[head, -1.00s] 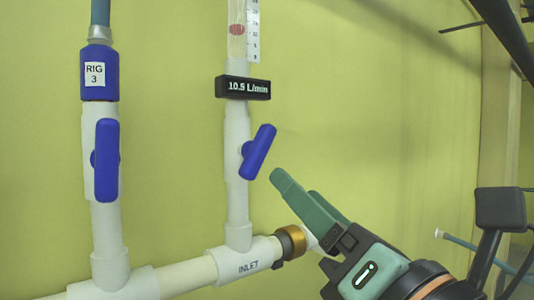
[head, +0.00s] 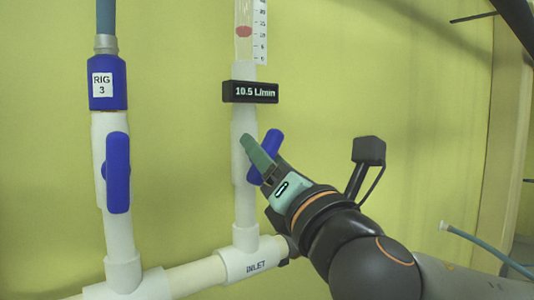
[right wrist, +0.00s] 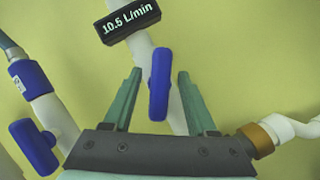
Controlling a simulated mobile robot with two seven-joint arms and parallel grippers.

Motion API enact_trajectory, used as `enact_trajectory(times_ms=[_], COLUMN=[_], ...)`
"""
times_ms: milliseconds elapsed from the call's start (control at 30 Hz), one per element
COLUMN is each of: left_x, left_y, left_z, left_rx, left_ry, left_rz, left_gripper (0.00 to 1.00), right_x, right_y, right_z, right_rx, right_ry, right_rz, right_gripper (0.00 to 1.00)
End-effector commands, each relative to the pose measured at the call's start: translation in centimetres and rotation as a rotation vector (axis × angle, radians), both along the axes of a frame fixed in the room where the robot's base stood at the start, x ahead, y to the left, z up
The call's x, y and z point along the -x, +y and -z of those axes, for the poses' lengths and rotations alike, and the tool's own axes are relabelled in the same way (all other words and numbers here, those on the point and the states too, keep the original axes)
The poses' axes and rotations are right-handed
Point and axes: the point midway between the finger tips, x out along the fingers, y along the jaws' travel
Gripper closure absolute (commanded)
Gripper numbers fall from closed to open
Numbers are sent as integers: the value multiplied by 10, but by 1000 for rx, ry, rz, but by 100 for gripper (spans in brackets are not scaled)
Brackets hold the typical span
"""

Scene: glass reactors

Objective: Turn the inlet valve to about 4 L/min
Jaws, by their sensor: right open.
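The inlet valve's blue handle (head: 271,145) sits on the white vertical pipe above the INLET tee (head: 254,265), tilted with its top to the right. My right gripper (head: 257,152) is open at the handle. In the right wrist view the handle (right wrist: 159,88) lies between the two green fingers (right wrist: 159,74), with a gap on both sides. The black display (head: 250,92) above reads 10.5 L/min. A red float (head: 244,31) shows in the flow tube over it. The gripper hides part of the handle and the valve body. My left gripper is not in view.
A second blue valve handle (head: 118,172) stands upright on the left pipe, below a blue fitting labelled RIG 3 (head: 108,83). A brass ring (right wrist: 257,139) is on the pipe right of the tee. A blue hose (head: 485,248) hangs at the right. The yellow wall is close behind.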

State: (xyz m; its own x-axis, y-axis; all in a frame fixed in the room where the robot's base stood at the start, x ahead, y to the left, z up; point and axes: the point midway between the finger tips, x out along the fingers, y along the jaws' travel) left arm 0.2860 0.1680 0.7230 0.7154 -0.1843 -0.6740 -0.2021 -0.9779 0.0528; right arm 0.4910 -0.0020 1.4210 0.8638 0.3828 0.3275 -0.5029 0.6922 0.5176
Motion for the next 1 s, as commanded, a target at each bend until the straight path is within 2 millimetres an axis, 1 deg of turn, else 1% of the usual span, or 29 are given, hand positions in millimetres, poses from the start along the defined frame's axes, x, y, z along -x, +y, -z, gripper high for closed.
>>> enact_trajectory(times_ms=[133, 633, 867, 1000], left_x=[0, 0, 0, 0], left_y=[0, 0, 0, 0], left_z=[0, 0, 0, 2], left_rx=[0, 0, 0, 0], left_ry=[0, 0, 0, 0], left_rz=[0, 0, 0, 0], left_gripper=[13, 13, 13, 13], right_x=[0, 0, 0, 0], right_y=[0, 0, 0, 1], right_z=[0, 0, 0, 1], right_rx=[0, 0, -3, -75], right_ry=[0, 0, 2, 55], right_rz=[0, 0, 0, -3], right_gripper=[44, 100, 100, 100])
